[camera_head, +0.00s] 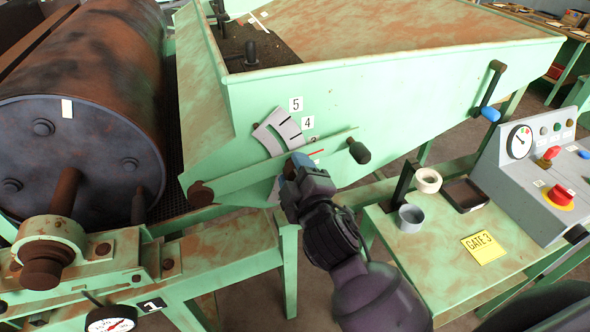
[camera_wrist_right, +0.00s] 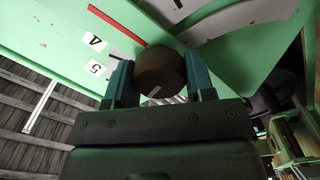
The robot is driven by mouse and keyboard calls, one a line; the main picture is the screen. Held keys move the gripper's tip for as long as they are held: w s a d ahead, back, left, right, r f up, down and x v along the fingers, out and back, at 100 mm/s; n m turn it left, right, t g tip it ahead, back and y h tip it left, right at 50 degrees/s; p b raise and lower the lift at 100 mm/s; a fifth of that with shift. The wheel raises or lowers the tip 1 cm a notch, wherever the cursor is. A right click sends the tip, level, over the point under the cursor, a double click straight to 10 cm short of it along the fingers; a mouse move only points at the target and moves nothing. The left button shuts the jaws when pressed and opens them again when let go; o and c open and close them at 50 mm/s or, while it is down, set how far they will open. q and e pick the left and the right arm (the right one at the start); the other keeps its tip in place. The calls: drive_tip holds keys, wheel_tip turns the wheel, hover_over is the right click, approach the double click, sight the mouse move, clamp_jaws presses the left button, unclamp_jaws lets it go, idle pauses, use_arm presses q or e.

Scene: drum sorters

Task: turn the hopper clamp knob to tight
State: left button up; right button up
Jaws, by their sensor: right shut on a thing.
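The hopper clamp knob (camera_wrist_right: 160,70) is a dark brown round knob at the top middle of the right wrist view. A short light mark shows on its near face. My right gripper (camera_head: 291,165) is shut on it, one blue-green finger on each side. In the head view the gripper hides the knob, at the hopper's (camera_head: 380,100) lower front. A red line (camera_head: 315,152) shows beside the gripper; it also shows in the right wrist view (camera_wrist_right: 117,25). My left gripper is not in view.
A white scale plate (camera_head: 279,132) and number labels sit just above the gripper. A green bar with a black handle (camera_head: 359,152) lies close by on the right. A rusty drum (camera_head: 90,110) stands left.

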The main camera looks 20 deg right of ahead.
drive_tip(key=shift+m, duration=0.3)
idle(0.4)
drive_tip(key=o, duration=0.9)
drive_tip(key=shift+s, duration=0.1)
drive_tip(key=s+b, duration=0.1)
drive_tip(key=s, duration=0.9)
drive_tip(key=shift+s+d+b, duration=0.2)
drive_tip(key=shift+s+b, duration=0.1)
drive_tip(key=shift+b, duration=0.05)
